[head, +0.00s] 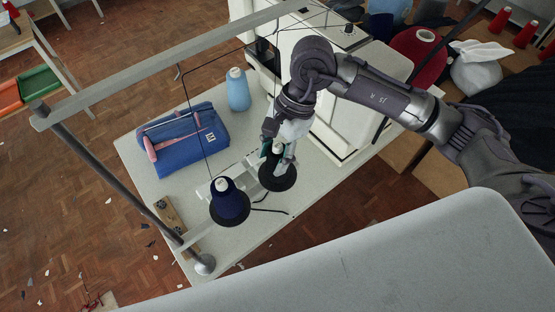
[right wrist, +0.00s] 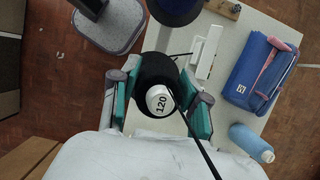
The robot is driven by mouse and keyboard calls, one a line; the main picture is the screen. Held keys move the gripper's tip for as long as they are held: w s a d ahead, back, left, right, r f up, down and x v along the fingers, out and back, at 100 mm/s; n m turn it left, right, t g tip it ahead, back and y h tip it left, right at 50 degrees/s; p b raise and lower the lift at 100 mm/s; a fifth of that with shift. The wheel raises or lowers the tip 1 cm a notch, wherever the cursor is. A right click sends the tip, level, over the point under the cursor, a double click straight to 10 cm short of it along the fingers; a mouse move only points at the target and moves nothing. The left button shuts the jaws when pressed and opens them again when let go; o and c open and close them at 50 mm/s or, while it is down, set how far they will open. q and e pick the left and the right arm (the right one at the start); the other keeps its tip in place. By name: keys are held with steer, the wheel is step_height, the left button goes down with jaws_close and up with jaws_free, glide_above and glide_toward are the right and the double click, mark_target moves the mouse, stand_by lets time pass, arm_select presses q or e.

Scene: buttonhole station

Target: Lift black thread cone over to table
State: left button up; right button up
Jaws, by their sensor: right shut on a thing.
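The black thread cone (head: 278,174) is below my right gripper (head: 281,148) in the head view, over the pale table (head: 245,235). In the right wrist view the black cone (right wrist: 156,68) has a white top marked 120 and sits between the teal-padded fingers of my right gripper (right wrist: 160,100). The gripper is shut on it. Whether its base touches anything beneath cannot be told. My left gripper is not in view.
A navy cone (head: 229,205) stands just left of the black cone. A blue case (head: 185,138) and a light blue cone (head: 238,90) stand farther back. The white machine (head: 345,125) is at the right. A metal frame (head: 150,88) and thin rods cross above the table.

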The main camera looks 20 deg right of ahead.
steer(key=shift+c, duration=0.6)
steer(key=shift+r, duration=0.1)
